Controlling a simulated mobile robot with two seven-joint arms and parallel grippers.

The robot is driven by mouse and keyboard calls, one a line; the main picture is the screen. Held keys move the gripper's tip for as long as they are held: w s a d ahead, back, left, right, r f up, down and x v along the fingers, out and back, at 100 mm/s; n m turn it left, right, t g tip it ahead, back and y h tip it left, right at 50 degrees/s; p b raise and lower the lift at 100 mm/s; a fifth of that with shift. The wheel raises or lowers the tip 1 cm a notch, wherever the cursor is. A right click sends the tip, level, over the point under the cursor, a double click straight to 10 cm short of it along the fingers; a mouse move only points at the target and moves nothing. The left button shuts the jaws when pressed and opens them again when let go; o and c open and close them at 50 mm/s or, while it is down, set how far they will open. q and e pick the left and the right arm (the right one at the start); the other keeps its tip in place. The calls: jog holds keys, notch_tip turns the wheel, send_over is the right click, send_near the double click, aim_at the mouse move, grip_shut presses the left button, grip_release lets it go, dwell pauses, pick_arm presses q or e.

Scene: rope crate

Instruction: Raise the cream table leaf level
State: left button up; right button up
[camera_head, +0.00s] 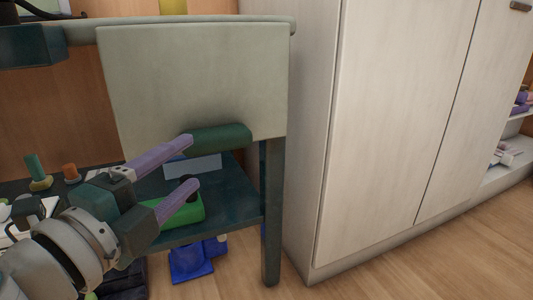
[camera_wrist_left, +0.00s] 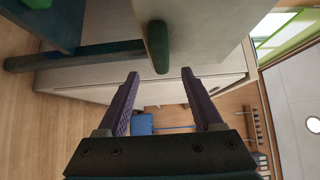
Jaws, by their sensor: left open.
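The cream table leaf (camera_head: 195,75) hangs down from the table's edge in the head view. A dark green handle (camera_head: 222,138) sits at its lower edge. In the left wrist view the leaf (camera_wrist_left: 208,28) is seen from close by, with the green handle (camera_wrist_left: 158,48) between and just beyond the fingertips. My left gripper (camera_head: 191,162) has purple fingers and is open and empty, its upper fingertip near the handle's left end. In the left wrist view the gripper (camera_wrist_left: 159,73) is spread around empty space. My right gripper is not in view.
The table's dark leg (camera_head: 271,215) stands right of my gripper. A green block (camera_head: 184,208) rests on the low shelf (camera_head: 235,195). A tall pale cabinet (camera_head: 390,120) stands to the right. A blue item (camera_head: 191,263) lies on the floor below.

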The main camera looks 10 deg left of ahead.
aim_at(209, 147)
pick_arm(q)
jog(key=w, duration=0.3)
jog(key=w+d, duration=0.1)
jog(key=w, duration=0.2)
jog(key=w+b, duration=0.1)
jog(key=w, duration=0.2)
jog(key=shift+w+d, duration=0.1)
jog(key=shift+d, duration=0.3)
grip_shut()
dwell(1.0)
